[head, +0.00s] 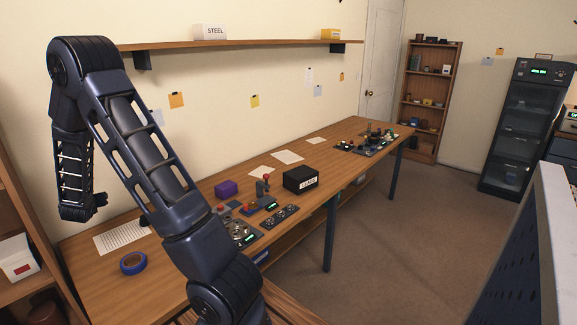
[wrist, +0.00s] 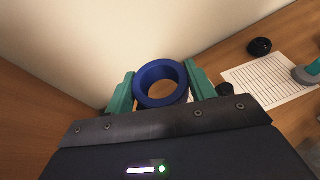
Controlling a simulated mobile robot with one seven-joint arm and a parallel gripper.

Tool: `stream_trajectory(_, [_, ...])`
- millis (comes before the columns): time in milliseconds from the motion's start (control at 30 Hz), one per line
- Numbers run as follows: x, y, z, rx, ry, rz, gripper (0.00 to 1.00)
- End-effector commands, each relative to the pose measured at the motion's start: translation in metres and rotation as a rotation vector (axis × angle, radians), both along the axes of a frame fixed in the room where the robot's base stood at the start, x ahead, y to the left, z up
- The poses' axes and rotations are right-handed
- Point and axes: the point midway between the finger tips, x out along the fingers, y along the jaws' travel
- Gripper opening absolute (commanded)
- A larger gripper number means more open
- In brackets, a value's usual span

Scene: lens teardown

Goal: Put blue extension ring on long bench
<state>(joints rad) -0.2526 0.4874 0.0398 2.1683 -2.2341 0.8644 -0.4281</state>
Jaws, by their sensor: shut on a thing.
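The blue extension ring (wrist: 143,92) is a thick dark blue ring in the wrist view. It sits between the two teal fingers of my gripper (wrist: 160,75), which is shut on it. In the head view my gripper (head: 78,210) hangs at the left, above the left end of the long bench (head: 185,278). The ring cannot be made out clearly there.
A blue tape-like roll (head: 133,263) lies near the bench's left end, beside a printed sheet (head: 121,236). A black round part (wrist: 260,46) lies by the sheet.

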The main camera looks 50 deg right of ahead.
Motion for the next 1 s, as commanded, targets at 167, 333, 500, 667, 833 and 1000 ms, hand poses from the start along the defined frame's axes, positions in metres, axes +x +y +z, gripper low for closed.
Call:
stream_trajectory(167, [-0.005, 0.037, 0.01, 0.005, 0.002, -0.033, 0.3])
stream_trajectory(333, [-0.011, 0.057, 0.015, 0.011, 0.008, -0.058, 0.3])
stream_trajectory(500, [-0.014, 0.065, 0.017, 0.014, 0.012, -0.07, 0.3])
stream_trajectory(667, [-0.014, 0.066, 0.017, 0.014, 0.013, -0.072, 0.3])
stream_trajectory(833, [-0.014, 0.066, 0.005, 0.013, 0.015, -0.071, 0.3])
stream_trajectory(1000, [-0.014, 0.066, -0.029, 0.012, 0.017, -0.071, 0.3])
